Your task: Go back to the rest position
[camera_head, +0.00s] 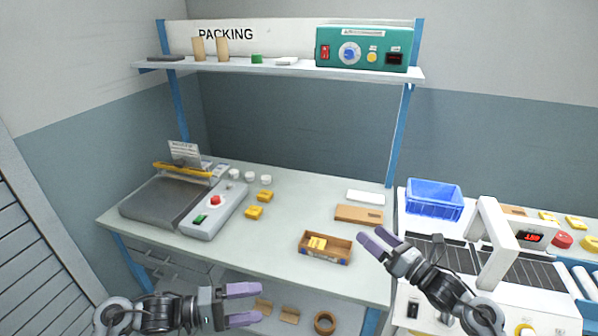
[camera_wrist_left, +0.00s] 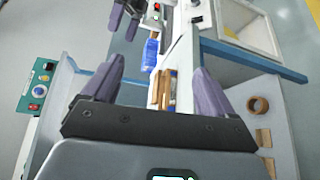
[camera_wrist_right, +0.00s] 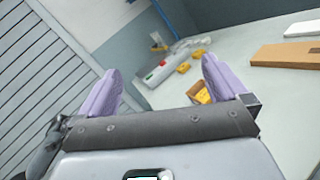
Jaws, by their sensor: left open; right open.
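My left gripper (camera_head: 243,305) is open and empty in front of the bench's front edge, low in the head view. Its two purple fingers stand apart in the left wrist view (camera_wrist_left: 165,90). My right gripper (camera_head: 371,241) is open and empty above the right part of the bench, just right of a small open box. Its purple fingers stand wide apart in the right wrist view (camera_wrist_right: 160,85), with nothing between them. The open cardboard box (camera_head: 325,258) holds yellow pieces and sits on the bench top (camera_head: 265,250).
A sealing machine (camera_head: 165,203) with a control box stands at the bench's left. Yellow blocks (camera_head: 254,212), a flat cardboard box (camera_head: 358,215) and a white box (camera_head: 365,197) lie on the bench. A blue crate (camera_head: 434,213) and conveyor stand right. A shelf (camera_head: 290,68) spans above.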

